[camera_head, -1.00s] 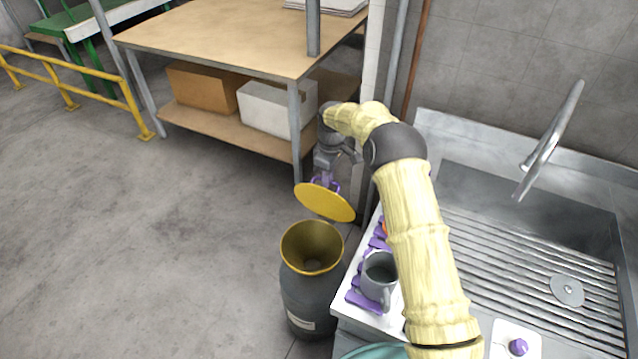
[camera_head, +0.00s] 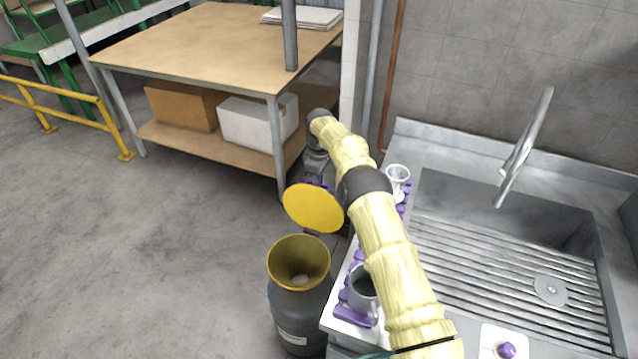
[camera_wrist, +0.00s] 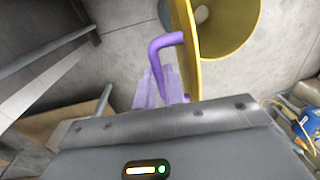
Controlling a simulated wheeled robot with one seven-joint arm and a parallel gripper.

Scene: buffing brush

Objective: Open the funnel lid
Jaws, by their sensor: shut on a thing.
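The funnel is yellow inside (camera_head: 290,258) and sits in the mouth of a dark grey drum (camera_head: 297,318) on the floor. Its round yellow lid (camera_head: 313,207) stands tilted up above the far side of the funnel, and the opening is uncovered. In the wrist view the lid (camera_wrist: 185,40) shows nearly edge-on with the funnel (camera_wrist: 225,22) beyond it. A purple handle (camera_wrist: 165,42) sticks out from the lid. My gripper (camera_wrist: 166,88) has its purple fingers at this handle, shut on it. In the head view the lid and arm mostly hide the gripper.
A steel sink (camera_head: 510,255) with a tap (camera_head: 525,150) is at right. A grey mug (camera_head: 362,290) and a small white cup-like thing (camera_head: 397,177) stand on the counter strip. A wooden workbench (camera_head: 200,45) with boxes is behind. Floor at left is clear.

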